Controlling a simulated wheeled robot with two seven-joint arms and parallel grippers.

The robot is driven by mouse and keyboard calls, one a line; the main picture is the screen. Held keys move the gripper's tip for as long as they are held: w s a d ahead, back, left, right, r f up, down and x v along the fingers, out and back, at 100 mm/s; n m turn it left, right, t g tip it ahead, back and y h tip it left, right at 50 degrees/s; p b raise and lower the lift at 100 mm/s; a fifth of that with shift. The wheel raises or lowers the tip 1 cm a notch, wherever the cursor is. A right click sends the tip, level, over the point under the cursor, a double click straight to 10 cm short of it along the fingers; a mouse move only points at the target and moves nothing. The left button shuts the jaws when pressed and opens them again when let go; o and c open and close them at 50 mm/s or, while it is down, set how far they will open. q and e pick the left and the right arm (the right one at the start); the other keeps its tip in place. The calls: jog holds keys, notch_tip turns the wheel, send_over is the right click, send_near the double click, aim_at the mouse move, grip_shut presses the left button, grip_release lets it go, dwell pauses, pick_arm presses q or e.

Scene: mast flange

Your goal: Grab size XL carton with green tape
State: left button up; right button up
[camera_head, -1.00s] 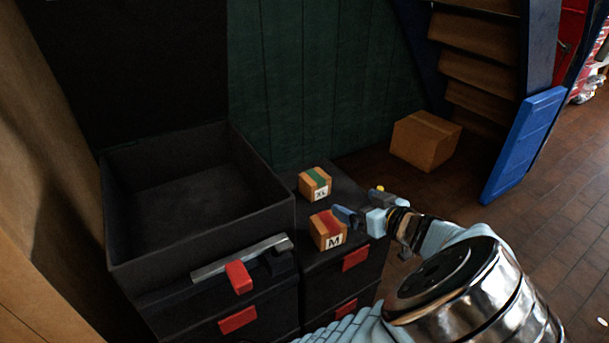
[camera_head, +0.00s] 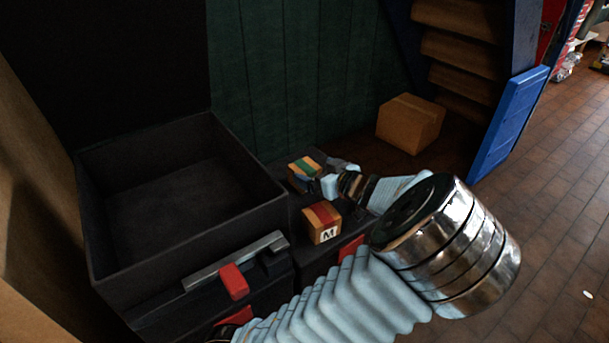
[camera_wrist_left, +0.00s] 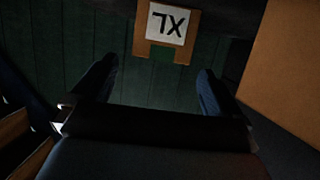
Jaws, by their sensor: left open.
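The XL carton (camera_head: 301,165), a small brown box with green tape, sits on the low dark surface right of the open black case. In the left wrist view the XL carton (camera_wrist_left: 165,45) shows its upside-down XL label and green tape. My left gripper (camera_head: 320,173) is at the carton, its fingers open and partly covering it. In the wrist view the carton lies ahead, roughly between the two fingertips, with a visible gap on the left. Contact cannot be told. The label face is hidden in the head view. My right gripper is not in view.
An M carton (camera_head: 314,218) with red tape stands in front, close below my left wrist. The open black case (camera_head: 265,212) with red latches is to the left. A larger brown box (camera_head: 410,125) and a blue panel (camera_head: 508,125) stand by the stairs.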

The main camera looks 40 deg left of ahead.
aim_at(306, 167)
pick_arm(q)
jog(key=x, duration=0.4)
jog(key=shift+w+a+f, duration=0.1)
jog(key=shift+a, duration=0.15)
jog(key=c, duration=1.2)
